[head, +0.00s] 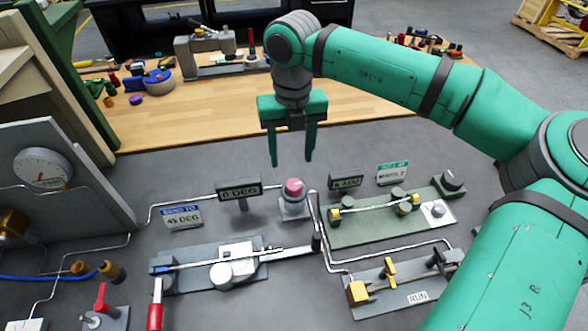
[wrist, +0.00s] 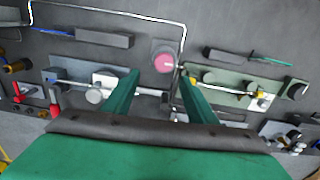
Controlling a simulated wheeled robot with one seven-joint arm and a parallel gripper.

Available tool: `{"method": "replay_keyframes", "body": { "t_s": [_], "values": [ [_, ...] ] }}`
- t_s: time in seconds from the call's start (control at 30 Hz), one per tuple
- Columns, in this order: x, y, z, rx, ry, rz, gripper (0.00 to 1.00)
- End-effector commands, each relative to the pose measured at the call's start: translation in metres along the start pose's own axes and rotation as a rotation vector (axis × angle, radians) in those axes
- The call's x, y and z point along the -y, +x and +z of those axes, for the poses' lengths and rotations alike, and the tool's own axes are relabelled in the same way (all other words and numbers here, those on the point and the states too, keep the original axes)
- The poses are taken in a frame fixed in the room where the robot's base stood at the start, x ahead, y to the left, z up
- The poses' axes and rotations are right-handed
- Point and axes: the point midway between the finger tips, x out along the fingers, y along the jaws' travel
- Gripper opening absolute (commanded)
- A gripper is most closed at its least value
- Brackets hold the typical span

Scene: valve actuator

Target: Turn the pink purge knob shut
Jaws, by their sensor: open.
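The pink purge knob (head: 293,187) sits on top of a small grey block (head: 293,208) in the middle of the grey panel. In the wrist view the pink knob (wrist: 164,62) shows beyond the fingertips, between the two fingers' lines. My green gripper (head: 291,162) hangs pointing down, its fingers apart and empty. In the head view its fingertips are above and just behind the knob, with the knob clear of them. In the wrist view the open gripper (wrist: 158,73) shows both fingers. A dark sign reading "0 DEG" (head: 240,191) stands left of the knob.
A blue-and-white "45 DEG" card (head: 183,216) lies further left. Thin metal pipes run beside the knob. A green plate with fittings (head: 350,235) is to the right, and a grey plate with a slide (head: 185,280) is in front left. A wooden bench (head: 200,120) with tools is behind.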

Motion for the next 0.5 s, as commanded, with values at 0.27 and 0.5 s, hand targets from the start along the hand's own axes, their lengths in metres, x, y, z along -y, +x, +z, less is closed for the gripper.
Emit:
{"method": "replay_keyframes", "body": {
  "t_s": [0.27, 0.5],
  "values": [
    [0.006, 0.021, -0.001, -0.003, 0.007, -0.020, 0.52],
    [0.006, 0.064, -0.001, -0.004, 0.007, -0.018, 0.52]
  ]
}}
